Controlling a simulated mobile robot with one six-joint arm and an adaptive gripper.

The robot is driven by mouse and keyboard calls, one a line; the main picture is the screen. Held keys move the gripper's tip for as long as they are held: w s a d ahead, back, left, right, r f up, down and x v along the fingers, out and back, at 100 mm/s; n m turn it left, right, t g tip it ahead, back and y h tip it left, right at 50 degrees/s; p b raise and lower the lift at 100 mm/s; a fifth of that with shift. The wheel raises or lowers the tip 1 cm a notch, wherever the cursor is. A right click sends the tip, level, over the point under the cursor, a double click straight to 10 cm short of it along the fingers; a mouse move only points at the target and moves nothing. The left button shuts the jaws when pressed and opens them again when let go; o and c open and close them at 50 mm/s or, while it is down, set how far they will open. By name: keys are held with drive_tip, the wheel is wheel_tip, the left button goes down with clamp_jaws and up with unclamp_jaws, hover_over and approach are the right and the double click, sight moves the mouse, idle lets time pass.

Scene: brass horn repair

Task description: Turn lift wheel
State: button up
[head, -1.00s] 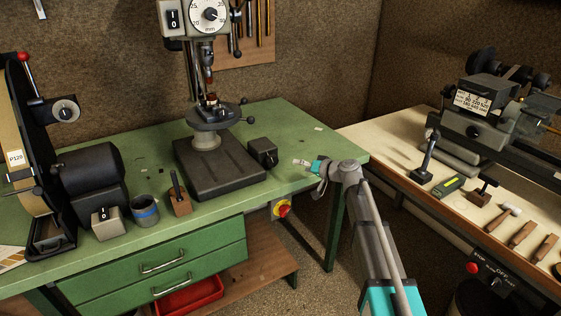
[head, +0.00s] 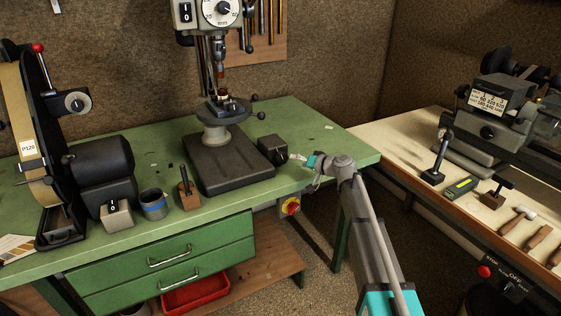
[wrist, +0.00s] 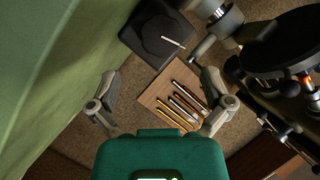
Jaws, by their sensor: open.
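A small dark box (head: 272,150) stands on the green bench to the right of the drill press base. In the wrist view a dark square block with a round disc and a thin pale bar (wrist: 172,41) shows ahead, beyond the fingertips; it looks like this box, and the disc may be the lift wheel. My gripper (head: 299,157) is just right of the box in the head view, at about its height. In the wrist view my gripper (wrist: 160,78) has its fingers wide apart with nothing between them. Whether a fingertip touches the box cannot be told.
The drill press (head: 226,112), with its round table and ball-ended levers, stands left of the box. A tool board (head: 262,45) hangs on the wall behind. A red and yellow switch (head: 291,206) is on the bench front. A cream bench (head: 395,170) with a machine is at right.

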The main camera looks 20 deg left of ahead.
sight(284, 158)
drive_tip(key=b+x, duration=0.1)
drive_tip(key=x, duration=0.7)
drive_tip(key=shift+b, duration=0.4)
drive_tip(key=shift+a, duration=0.1)
drive_tip(key=c, duration=1)
